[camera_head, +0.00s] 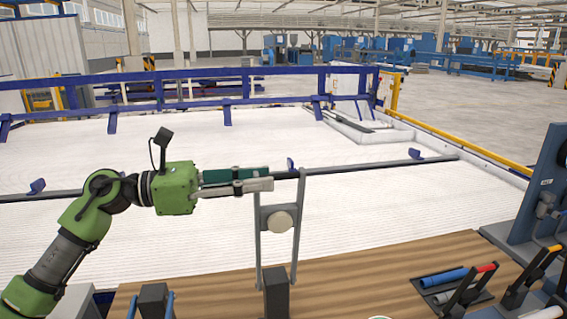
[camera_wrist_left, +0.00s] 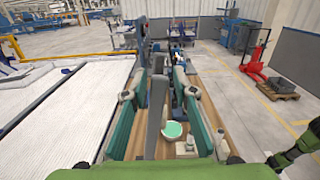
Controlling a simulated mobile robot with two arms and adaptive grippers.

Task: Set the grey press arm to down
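The grey press arm (camera_head: 296,240) stands upright in the head view. It has two long bars with a round pale knob (camera_head: 280,222) between them, above a dark block (camera_head: 276,292) at the bench's front. My left gripper (camera_head: 268,180) comes in level from the left, its fingertips at the upper part of the press arm. In the left wrist view, its two teal fingers (camera_wrist_left: 158,98) are spread apart. A grey bar (camera_wrist_left: 155,118) stands in the gap between them; contact cannot be told. My right gripper is not seen.
A wooden bench top (camera_head: 370,275) lies below. On its right are a blue rod (camera_head: 445,278) and several clamps with coloured handles. A blue machine (camera_head: 545,190) stands at the right edge. A white ribbed bed (camera_head: 400,195) with a dark rail lies behind the bench.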

